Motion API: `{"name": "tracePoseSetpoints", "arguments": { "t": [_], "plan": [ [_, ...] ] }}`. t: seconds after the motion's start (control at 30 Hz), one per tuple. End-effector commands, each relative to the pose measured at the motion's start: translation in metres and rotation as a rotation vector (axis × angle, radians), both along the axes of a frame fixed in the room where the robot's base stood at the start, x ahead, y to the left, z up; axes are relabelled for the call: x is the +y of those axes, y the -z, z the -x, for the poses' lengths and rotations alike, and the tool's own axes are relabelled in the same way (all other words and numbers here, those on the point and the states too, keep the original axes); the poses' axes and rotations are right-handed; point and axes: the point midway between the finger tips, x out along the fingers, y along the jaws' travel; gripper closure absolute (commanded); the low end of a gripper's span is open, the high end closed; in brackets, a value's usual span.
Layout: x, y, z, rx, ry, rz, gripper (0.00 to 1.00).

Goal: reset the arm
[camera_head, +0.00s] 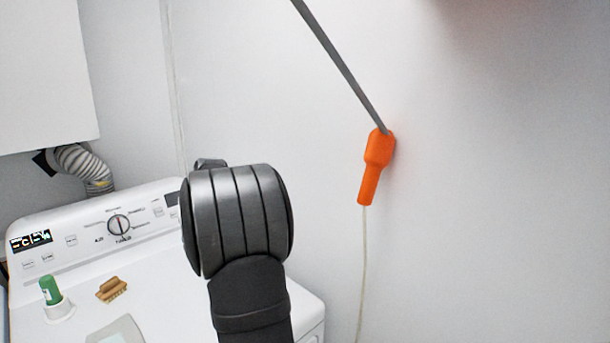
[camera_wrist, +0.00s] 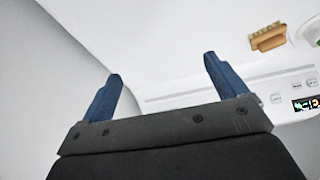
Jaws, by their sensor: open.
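My gripper (camera_wrist: 163,88) shows in the wrist view with its two blue fingers spread apart and nothing between them. Beyond the fingers is the white top of the washer. In the head view my dark arm rises in front of the washer (camera_head: 165,295) and hides part of its panel and top. The fingers themselves are hidden behind the arm in that view.
On the washer top are a wooden brush (camera_head: 111,289), a green-capped bottle (camera_head: 50,291) in a white holder and a pale flat piece (camera_head: 117,331). An orange handle (camera_head: 375,165) with a grey rod and cord is by the wall. A white cabinet (camera_head: 45,70) hangs upper left.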

Motion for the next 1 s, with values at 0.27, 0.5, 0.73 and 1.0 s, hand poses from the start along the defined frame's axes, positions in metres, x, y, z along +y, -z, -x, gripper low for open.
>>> {"name": "tracePoseSetpoints", "arguments": {
  "t": [0.27,0.5,0.73,1.0],
  "plan": [
    [-0.058,-0.004,0.000,0.000,0.152,0.002,0.10],
    [-0.105,-0.006,0.005,-0.002,0.280,0.002,0.10],
    [-0.151,-0.007,0.014,-0.005,0.406,0.001,0.10],
    [-0.202,-0.008,0.029,-0.009,0.556,-0.002,0.10]
  ]
}}
